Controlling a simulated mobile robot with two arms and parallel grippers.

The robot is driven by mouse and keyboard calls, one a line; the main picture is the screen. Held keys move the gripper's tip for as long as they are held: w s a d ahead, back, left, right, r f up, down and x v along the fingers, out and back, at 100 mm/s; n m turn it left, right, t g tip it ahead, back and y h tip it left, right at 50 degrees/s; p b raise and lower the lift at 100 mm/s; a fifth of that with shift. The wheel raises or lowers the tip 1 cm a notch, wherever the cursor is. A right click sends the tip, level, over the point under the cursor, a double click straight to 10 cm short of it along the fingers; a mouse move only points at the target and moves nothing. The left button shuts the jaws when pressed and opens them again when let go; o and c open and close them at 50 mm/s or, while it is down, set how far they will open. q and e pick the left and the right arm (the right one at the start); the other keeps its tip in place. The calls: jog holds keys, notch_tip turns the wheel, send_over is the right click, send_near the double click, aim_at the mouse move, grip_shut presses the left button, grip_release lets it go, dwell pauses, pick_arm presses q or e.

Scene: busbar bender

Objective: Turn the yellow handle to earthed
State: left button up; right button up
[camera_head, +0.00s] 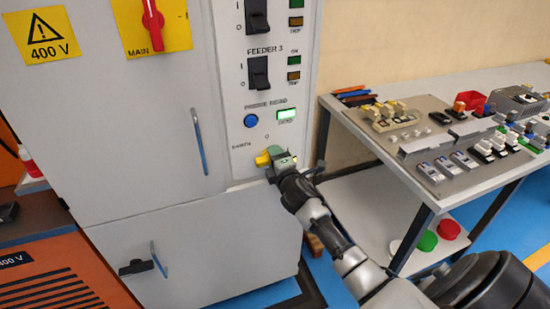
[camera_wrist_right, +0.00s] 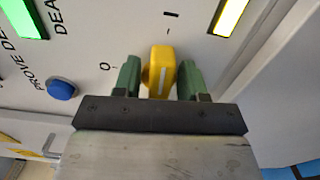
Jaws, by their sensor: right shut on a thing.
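The yellow handle (camera_wrist_right: 161,72) sits on the white panel, with a white line along its face. In the wrist view this line runs up and down, roughly towards a small dark mark (camera_wrist_right: 168,31) above it; an "O" mark is to its left. My right gripper (camera_wrist_right: 162,80) is shut on the handle, a green finger on each side. In the head view the handle (camera_head: 263,160) shows in part beside my right gripper (camera_head: 279,155); the "EARTH" label (camera_head: 240,146) is to its upper left. My left gripper is out of view.
A blue button (camera_head: 251,121) and a lit green lamp (camera_head: 286,115) are above the handle. In the wrist view a yellow lamp (camera_wrist_right: 232,17) is lit. Cabinet door handles (camera_head: 199,142) stick out at left. A bench (camera_head: 340,103) with parts stands at right.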

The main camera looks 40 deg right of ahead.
jog(key=shift+f+m, duration=0.15)
jog(key=shift+m, duration=0.35)
jog(key=o, duration=0.5)
jog(key=shift+o, duration=0.2)
jog(key=shift+s, duration=0.1)
jog(key=v, duration=1)
jog(key=shift+s, duration=0.3)
jog(key=shift+a, duration=0.15)
